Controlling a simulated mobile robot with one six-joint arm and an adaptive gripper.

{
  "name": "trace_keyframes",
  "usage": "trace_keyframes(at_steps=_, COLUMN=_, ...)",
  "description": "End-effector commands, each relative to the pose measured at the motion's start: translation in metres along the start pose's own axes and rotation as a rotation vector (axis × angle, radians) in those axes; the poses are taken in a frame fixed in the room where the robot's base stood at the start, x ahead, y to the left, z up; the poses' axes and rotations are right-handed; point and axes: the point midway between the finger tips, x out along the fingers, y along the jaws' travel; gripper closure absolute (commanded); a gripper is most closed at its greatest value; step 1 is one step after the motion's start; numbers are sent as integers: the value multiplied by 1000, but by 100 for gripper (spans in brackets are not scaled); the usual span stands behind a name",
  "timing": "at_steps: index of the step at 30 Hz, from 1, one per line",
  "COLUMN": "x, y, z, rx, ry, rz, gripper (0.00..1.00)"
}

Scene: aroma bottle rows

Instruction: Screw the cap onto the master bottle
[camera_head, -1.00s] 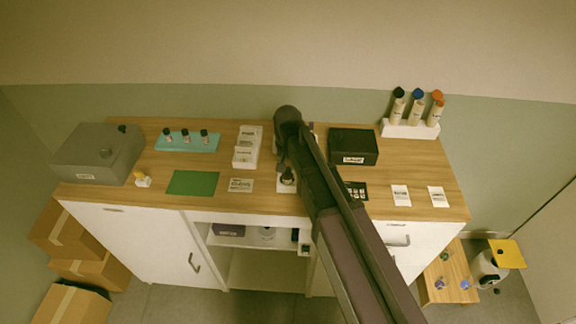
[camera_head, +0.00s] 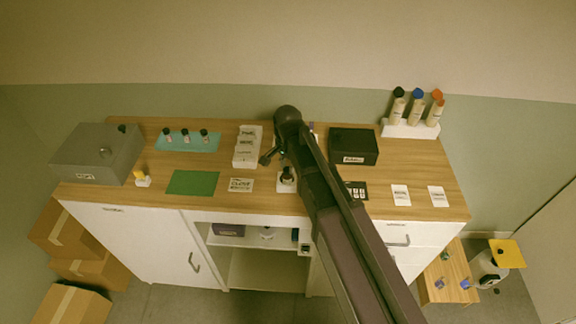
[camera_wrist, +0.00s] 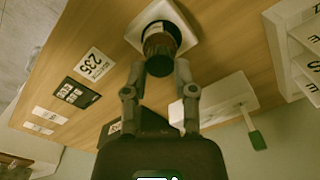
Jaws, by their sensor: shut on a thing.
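The master bottle (camera_wrist: 161,40) is small, brown and glassy, and stands upright on a white square pad (camera_wrist: 142,18) in the wrist view. In the head view the bottle (camera_head: 287,175) stands near the front of the counter, partly covered by my arm. A dark round cap (camera_wrist: 159,66) is at the top of the bottle. My gripper (camera_wrist: 160,72) is shut on the cap, one finger on each side. Whether the cap is fully seated cannot be told. In the head view my gripper (camera_head: 283,161) is small and partly hidden by my wrist.
A black box (camera_head: 353,146) and a white rack (camera_head: 411,130) of tall bottles stand right. A white stepped holder (camera_head: 246,161), a green mat (camera_head: 193,183), a teal tray (camera_head: 172,148) with small bottles and a grey case (camera_head: 97,165) stand left. Cards lie along the front.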

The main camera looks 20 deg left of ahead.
Motion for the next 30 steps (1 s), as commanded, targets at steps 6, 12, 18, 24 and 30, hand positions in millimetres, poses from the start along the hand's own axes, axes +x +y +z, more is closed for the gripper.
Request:
trace_keyframes(at_steps=6, x=1, y=0, z=0, rx=163, ry=-1, rz=0, gripper=100)
trace_keyframes(at_steps=12, x=1, y=0, z=0, rx=314, ry=-1, rz=0, gripper=100)
trace_keyframes(at_steps=18, x=1, y=0, z=0, rx=466, ry=0, rz=0, gripper=100)
trace_keyframes(at_steps=24, x=1, y=0, z=0, rx=618, ry=0, rz=0, gripper=100)
trace_keyframes(at_steps=30, x=1, y=0, z=0, rx=608, ry=0, rz=0, gripper=27)
